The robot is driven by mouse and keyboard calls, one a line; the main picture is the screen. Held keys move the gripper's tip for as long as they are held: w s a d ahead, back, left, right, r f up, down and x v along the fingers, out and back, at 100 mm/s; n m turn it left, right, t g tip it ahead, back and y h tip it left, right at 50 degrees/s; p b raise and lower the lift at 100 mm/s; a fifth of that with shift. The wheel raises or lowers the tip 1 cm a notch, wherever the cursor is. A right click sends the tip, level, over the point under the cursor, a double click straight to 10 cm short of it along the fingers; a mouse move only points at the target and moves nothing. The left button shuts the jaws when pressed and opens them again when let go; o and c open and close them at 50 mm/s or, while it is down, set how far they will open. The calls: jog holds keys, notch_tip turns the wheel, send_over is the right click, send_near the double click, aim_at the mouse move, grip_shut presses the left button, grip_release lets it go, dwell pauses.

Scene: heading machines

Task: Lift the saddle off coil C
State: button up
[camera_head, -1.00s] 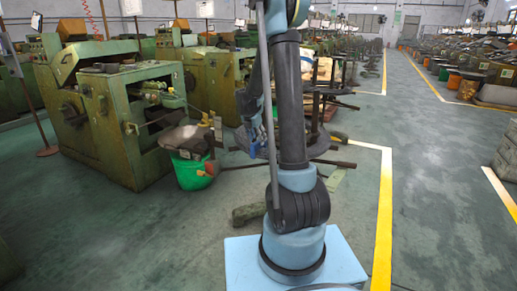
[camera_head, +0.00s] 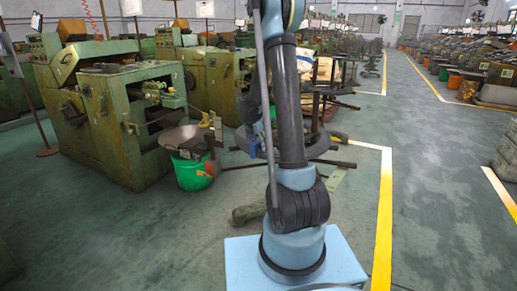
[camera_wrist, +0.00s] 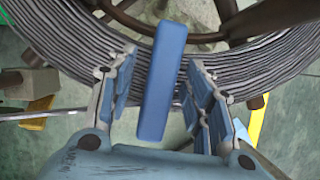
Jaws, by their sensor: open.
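A blue bar-shaped saddle (camera_wrist: 162,85) lies across the grey wire coil (camera_wrist: 60,38) in the wrist view. My gripper (camera_wrist: 162,57) is open, with one finger on each side of the saddle and visible gaps between. The saddle is not gripped. In the head view the coil (camera_head: 319,147) shows behind my upright arm, which hides its middle. A small blue patch at its left side may be the saddle (camera_head: 256,147). My gripper is hidden there behind my arm. No letter is readable on the coil.
Dark bars of the coil stand cross behind the coil (camera_wrist: 275,17). A green bucket (camera_head: 191,174) with a round pan (camera_head: 187,138) stands left of the coil, beside a green machine (camera_head: 112,120). The aisle floor (camera_head: 440,170) to the right is clear.

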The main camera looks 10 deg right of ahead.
grip_shut()
jog(key=shift+r, duration=0.1)
